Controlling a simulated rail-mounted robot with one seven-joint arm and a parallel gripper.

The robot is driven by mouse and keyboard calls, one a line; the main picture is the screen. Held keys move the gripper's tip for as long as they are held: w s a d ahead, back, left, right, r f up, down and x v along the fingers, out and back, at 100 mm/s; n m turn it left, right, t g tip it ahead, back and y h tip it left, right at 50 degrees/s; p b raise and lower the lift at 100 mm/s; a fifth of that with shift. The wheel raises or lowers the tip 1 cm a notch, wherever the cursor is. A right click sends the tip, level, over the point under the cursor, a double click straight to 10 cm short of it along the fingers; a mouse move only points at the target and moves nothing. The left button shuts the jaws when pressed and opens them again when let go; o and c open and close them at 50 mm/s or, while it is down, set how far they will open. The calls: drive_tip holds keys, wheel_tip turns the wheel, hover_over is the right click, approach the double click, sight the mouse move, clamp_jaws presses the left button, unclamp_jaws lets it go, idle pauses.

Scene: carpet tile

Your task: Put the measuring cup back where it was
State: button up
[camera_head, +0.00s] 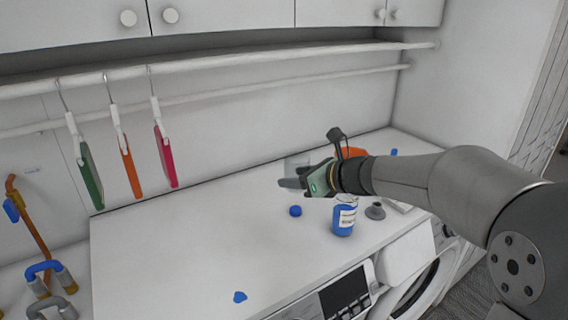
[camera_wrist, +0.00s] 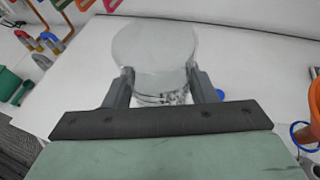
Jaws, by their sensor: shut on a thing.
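The measuring cup (camera_wrist: 155,45) is a clear, see-through cup with dark markings near its lower part in the wrist view. My gripper (camera_wrist: 160,78) is shut on it, with one finger on each side. In the head view my gripper (camera_head: 291,184) is over the white counter (camera_head: 190,250), and the cup (camera_head: 297,161) shows only as a faint clear shape by the fingers. I cannot tell whether the cup touches the counter.
A blue-labelled bottle (camera_head: 344,217), a blue cap (camera_head: 295,211) and a grey funnel-like piece (camera_head: 375,211) stand near my gripper. An orange thing (camera_head: 353,153) is behind it. A small blue piece (camera_head: 239,297) lies at the front. The counter's left part is mostly clear.

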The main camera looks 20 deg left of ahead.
drive_tip(key=d+f+m+t+h, duration=0.7)
drive_tip(key=d+f+m+h, duration=0.5)
drive_tip(key=d+f, duration=1.6)
wheel_tip(320, 180, down, 3)
drive_tip(key=shift+w+r+m+t, duration=0.15)
drive_tip(key=shift+w+m+t, duration=0.15)
drive_tip(key=shift+m, duration=0.2)
